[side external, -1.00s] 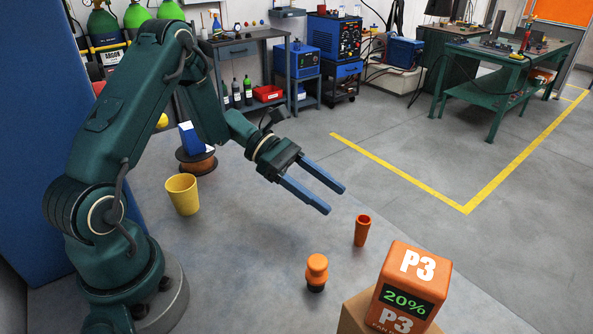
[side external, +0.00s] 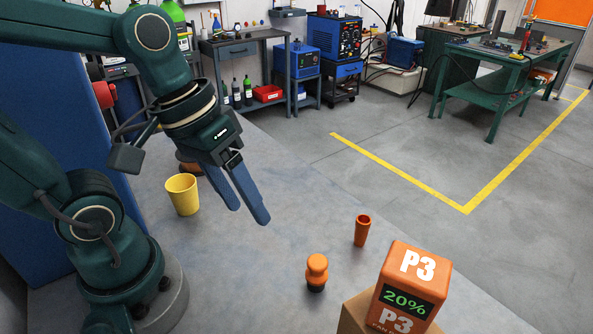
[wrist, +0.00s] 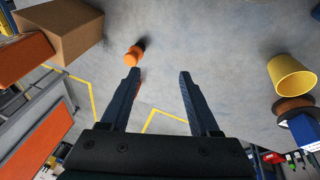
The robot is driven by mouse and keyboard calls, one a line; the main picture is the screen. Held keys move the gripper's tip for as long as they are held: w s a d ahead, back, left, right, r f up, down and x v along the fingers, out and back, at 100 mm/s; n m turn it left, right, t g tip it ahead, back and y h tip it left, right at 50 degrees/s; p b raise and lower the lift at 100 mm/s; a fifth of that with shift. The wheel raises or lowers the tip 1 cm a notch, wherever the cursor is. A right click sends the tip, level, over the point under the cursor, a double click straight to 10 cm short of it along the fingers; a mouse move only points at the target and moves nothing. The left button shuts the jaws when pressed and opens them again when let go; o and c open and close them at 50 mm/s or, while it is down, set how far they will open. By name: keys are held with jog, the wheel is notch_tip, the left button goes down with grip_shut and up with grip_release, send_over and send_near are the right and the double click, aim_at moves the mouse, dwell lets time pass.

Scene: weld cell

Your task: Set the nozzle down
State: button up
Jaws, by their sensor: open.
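The orange nozzle (side external: 362,230), a tapered tube with an open top, stands upright on the grey surface in the side view. Nothing holds it. My gripper (side external: 248,213) is open and empty, above the surface to the left of the nozzle and well apart from it. In the wrist view, the gripper's two fingers (wrist: 159,74) are spread with only bare surface between them. A bit of orange by the left finger there is probably the nozzle, mostly hidden.
An orange knob-shaped piece with a black base (side external: 317,272) stands near the nozzle. An orange P3 box (side external: 410,285) sits on a cardboard box (side external: 358,312) at front right. A yellow cup (side external: 182,195) stands left, before a brown spool (side external: 190,166). The surface between cup and nozzle is clear.

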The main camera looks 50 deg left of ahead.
jog(key=a+m+t+y, duration=0.1)
jog(key=a+r+m+t, duration=0.1)
jog(key=shift+s+a+r+m+y, duration=0.1)
jog(key=shift+s+r+m+y, duration=0.1)
jog(key=shift+s+m+y, duration=0.2)
